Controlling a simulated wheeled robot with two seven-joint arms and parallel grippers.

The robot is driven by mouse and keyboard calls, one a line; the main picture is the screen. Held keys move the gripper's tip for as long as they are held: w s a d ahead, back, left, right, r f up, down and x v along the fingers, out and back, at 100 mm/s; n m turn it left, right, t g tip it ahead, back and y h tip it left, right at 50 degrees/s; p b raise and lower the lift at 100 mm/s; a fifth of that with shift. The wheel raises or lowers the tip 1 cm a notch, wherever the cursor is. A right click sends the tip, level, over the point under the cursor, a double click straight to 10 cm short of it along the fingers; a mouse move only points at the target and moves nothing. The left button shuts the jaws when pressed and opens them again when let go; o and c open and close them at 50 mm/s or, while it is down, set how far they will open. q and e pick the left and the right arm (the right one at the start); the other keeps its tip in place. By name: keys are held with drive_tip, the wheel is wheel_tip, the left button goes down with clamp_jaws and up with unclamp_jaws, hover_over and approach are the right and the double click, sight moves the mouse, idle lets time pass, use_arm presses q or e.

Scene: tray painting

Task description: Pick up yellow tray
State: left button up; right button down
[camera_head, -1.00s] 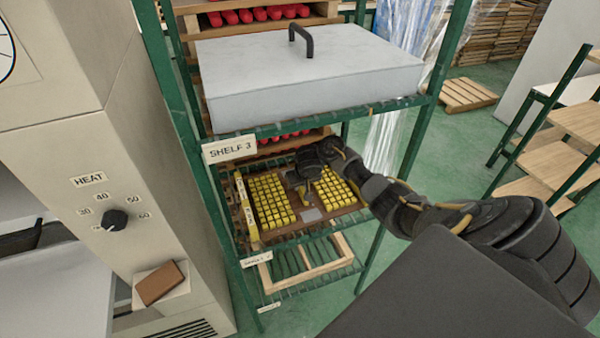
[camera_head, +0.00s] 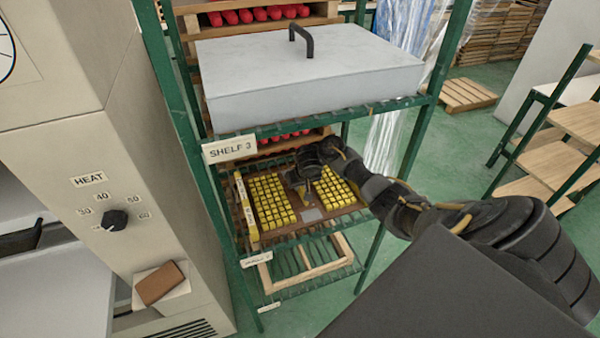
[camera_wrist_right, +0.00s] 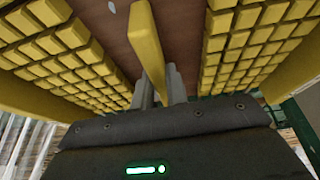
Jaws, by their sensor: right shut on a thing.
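The yellow tray (camera_head: 318,222) is a brown board with two blocks of yellow squares and yellow side rails. It is on the shelf below the SHELF 3 label. In the right wrist view its brown board (camera_wrist_right: 105,35) fills the middle, with a yellow bar (camera_wrist_right: 148,38) running between the square blocks. My right gripper (camera_head: 305,188) reaches in from the right over the tray's middle. In the wrist view its fingers (camera_wrist_right: 162,88) are closed around the yellow bar. In the head view my wrist hides the grip. My left gripper is not in view.
A grey lidded box (camera_head: 315,75) stands on the shelf above, close over my wrist. Green posts (camera_head: 405,160) flank the shelf. A wooden frame (camera_head: 335,258) lies on the shelf below. A beige heater cabinet (camera_head: 130,180) stands at left. Open floor (camera_head: 440,160) lies right of the rack.

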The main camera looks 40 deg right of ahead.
idle(0.3)
drive_tip(key=shift+r, duration=0.15)
wheel_tip(320, 180, up, 7)
drive_tip(key=p, duration=0.2)
drive_tip(key=shift+p, duration=0.35)
drive_tip(key=s+a+p, duration=0.3)
drive_tip(key=s, duration=0.6)
drive_tip(key=s+a+p, duration=0.3)
drive_tip(key=s, duration=0.6)
drive_tip(key=shift+s+a+p, duration=0.3)
drive_tip(key=shift+s+p, duration=0.1)
